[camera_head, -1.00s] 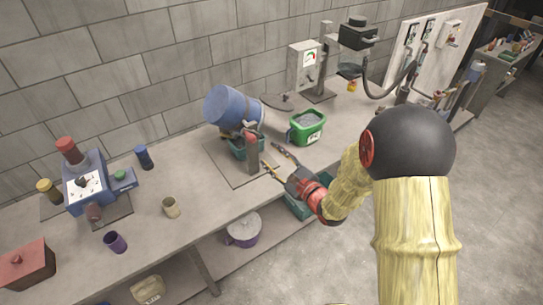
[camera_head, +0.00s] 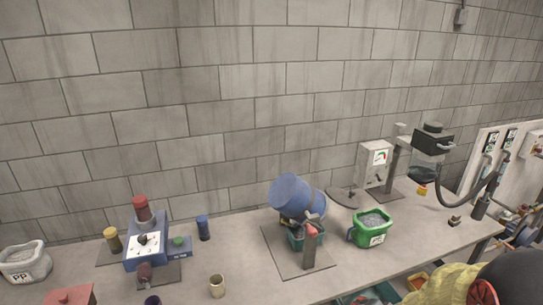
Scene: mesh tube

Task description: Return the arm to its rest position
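My gripper is out of the frame now. Only part of my arm (camera_head: 450,285) shows at the lower right, a yellow link beside a black rounded joint (camera_head: 515,278). The workbench (camera_head: 350,270) runs along the wall. I cannot see whether my gripper holds anything.
A blue machine (camera_head: 146,247) with colored cylinders stands at left, near a beige cup (camera_head: 217,286) and a white tub (camera_head: 24,262). A gauge box (camera_head: 374,165) and a black-headed device (camera_head: 432,140) stand at right. A block wall (camera_head: 230,110) closes the back.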

